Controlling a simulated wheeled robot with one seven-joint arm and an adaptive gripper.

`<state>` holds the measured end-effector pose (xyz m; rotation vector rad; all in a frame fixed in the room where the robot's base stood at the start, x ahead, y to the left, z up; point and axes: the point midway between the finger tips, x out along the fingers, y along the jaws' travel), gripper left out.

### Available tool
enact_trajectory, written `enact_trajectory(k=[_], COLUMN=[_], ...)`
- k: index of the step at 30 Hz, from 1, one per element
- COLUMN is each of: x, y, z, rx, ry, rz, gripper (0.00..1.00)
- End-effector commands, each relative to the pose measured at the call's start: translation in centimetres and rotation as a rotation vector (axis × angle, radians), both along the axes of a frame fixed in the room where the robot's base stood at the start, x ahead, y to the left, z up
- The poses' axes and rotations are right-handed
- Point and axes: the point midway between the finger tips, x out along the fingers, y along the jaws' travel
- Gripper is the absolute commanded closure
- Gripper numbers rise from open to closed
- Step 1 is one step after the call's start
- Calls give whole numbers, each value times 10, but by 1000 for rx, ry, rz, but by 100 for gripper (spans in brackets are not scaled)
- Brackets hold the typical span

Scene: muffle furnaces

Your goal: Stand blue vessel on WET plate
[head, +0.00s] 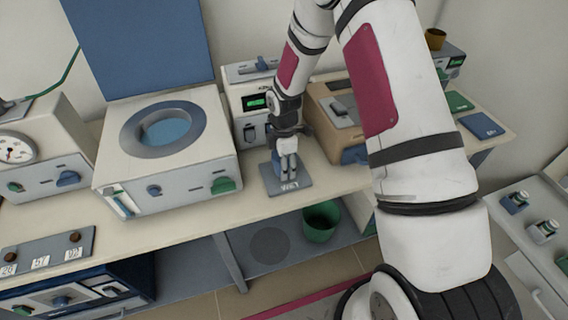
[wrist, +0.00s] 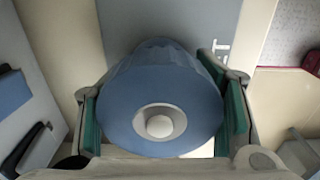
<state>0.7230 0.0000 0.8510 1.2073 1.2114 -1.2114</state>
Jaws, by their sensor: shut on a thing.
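The WET plate (head: 295,188) is a grey-blue square with white lettering, lying on the bench in the head view. It also shows behind the vessel in the wrist view (wrist: 190,18). The blue vessel (wrist: 160,95) has a round blue top with a grey ring and a pale knob in the middle. My gripper (wrist: 165,110) is shut on the vessel, with green pads at its left and right sides. In the head view my gripper (head: 287,150) is over the back part of the plate, pointing down. The vessel (head: 277,164) is mostly hidden there, so I cannot tell whether its base touches the plate.
A white unit with a round blue well (head: 165,133) stands left of the plate. A white device with a green display (head: 250,103) stands behind, and a tan device (head: 335,110) stands to the right. A green bin (head: 321,222) is below the bench edge. Blue and green plates lie farther right.

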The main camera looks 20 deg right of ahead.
Motion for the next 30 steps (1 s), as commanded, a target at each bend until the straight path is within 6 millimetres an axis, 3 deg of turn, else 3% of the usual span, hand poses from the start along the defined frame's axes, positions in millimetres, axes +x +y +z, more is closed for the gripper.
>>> enact_trajectory(k=[2,3,6,19,30], x=[1,0,0,1,2], y=[0,0,0,0,0], z=[-2,-3,-2,6,76], rx=[0,0,0,1,1], ry=[-1,0,0,-2,-5], rz=[0,0,0,-1,-3], gripper=[89,38,21,21,21])
